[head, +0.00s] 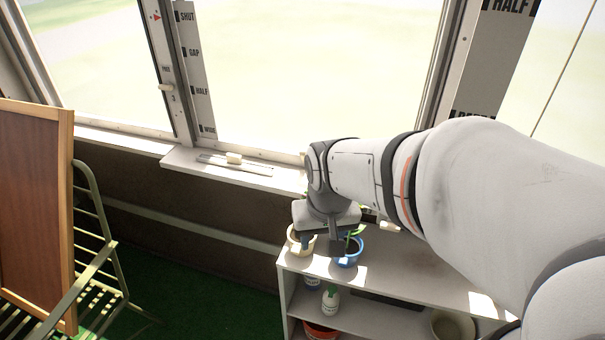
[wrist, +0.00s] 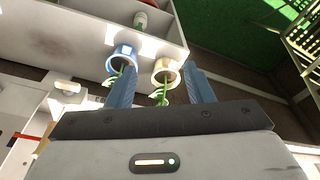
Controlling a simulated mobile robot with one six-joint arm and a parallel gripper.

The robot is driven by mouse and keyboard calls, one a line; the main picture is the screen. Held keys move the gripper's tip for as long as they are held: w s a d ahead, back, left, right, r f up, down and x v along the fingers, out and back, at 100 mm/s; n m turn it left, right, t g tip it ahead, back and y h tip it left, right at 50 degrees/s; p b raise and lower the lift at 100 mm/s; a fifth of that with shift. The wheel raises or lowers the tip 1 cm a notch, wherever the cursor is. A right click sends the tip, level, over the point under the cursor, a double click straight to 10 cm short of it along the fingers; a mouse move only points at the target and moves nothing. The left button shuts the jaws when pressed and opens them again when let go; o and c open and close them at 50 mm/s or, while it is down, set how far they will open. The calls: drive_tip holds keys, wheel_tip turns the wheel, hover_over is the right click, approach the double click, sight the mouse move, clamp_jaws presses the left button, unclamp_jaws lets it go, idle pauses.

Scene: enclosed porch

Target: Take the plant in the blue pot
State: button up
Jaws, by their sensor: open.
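The plant in the blue pot (head: 349,260) stands on the top of a pale shelf unit, near its left end. It also shows in the wrist view (wrist: 122,53), just beyond the left finger's tip. A cream pot (head: 294,246) with a green plant stands to its left; in the wrist view the cream pot (wrist: 168,65) appears between the fingers. My gripper (head: 321,245) points down over the two pots, open with nothing in it. In the wrist view my gripper's (wrist: 158,80) fingers are spread wide. The head view partly hides both plants behind my gripper.
The shelf unit (head: 420,284) has a bare top to the right. A lower shelf holds a small white pot (head: 330,302) and other pots. A window sill (head: 235,172) runs behind. A folding metal chair (head: 98,250) and brown board (head: 35,200) stand left.

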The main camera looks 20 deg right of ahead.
drive_tip(key=w+d+f+m+g, duration=0.1)
drive_tip(key=w+d+f+m, duration=0.2)
drive_tip(key=w+d+f, duration=0.4)
drive_tip(key=m, duration=0.2)
hover_over(340, 261)
drive_tip(key=shift+g, duration=0.4)
wheel_tip(340, 261, down, 8)
drive_tip(key=f, duration=0.1)
drive_tip(key=d+f, duration=0.1)
drive_tip(key=f, duration=0.1)
drive_tip(key=shift+w+d, duration=0.15)
wheel_tip(340, 261, down, 8)
drive_tip(key=shift+r, duration=0.25)
clamp_jaws()
